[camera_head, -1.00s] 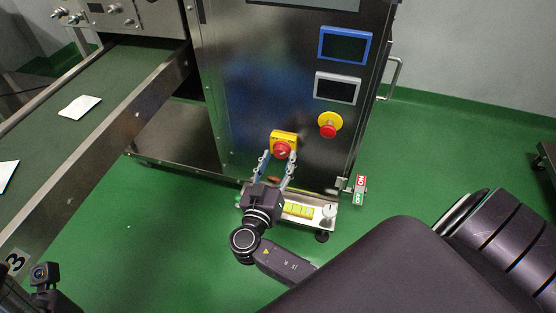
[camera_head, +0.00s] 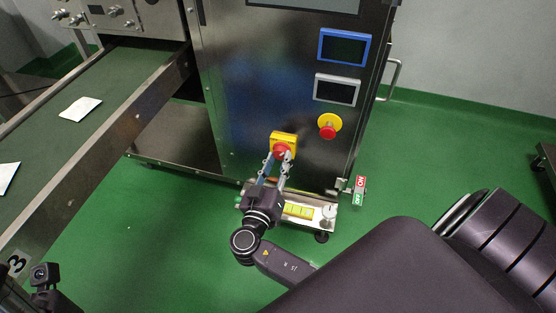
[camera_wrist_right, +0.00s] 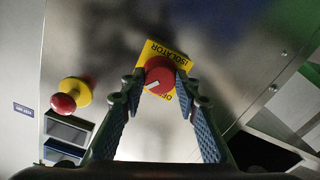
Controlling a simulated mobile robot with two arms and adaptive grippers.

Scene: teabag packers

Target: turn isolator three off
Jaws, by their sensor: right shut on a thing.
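The isolator is a red round knob (camera_head: 282,150) on a yellow plate (camera_head: 285,136), low on the front of the steel cabinet (camera_head: 260,80). My right gripper (camera_head: 277,158) is shut on the knob, with a finger on each side. In the right wrist view the knob (camera_wrist_right: 159,74) sits between the fingertips, and a short white mark shows on its face. The yellow plate (camera_wrist_right: 172,53) reads ISOLATOR; its other lettering is partly hidden by the knob.
A red button on a yellow round base (camera_head: 329,126) is up and right of the isolator, below two small screens (camera_head: 344,46). A red and green ON/OFF sign (camera_head: 360,190) stands at the cabinet's lower right.

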